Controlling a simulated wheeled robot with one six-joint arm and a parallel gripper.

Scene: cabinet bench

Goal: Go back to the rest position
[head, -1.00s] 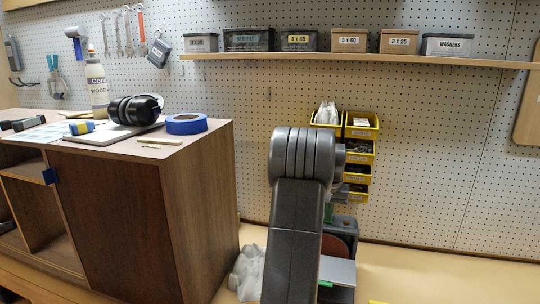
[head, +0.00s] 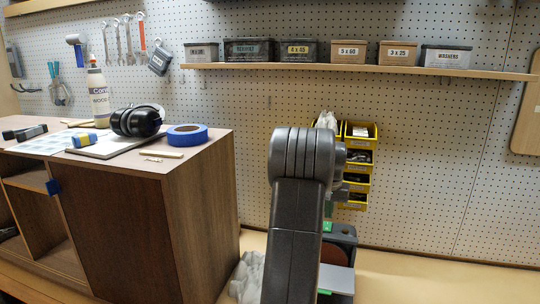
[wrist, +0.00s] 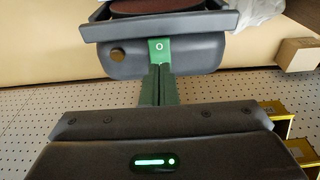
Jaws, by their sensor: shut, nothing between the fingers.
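My gripper (wrist: 157,84) shows in the wrist view, with its two green fingers together and nothing between them. The fingers point toward a dark grey machine with a round brown disc (wrist: 155,6), with a green marked patch at their far end. I cannot tell whether the fingers touch it. In the head view my dark grey arm rises in front of the bench, and my gripper is hidden behind it. The same machine (head: 338,278) stands partly hidden beside my arm.
A wooden cabinet (head: 200,220) on the left carries ear defenders (head: 137,121), blue tape (head: 187,135) and a bottle (head: 98,95). Yellow bins (head: 358,158) hang behind my arm. A shelf (head: 360,70) with several boxes runs above. The bench at right (head: 420,285) looks clear.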

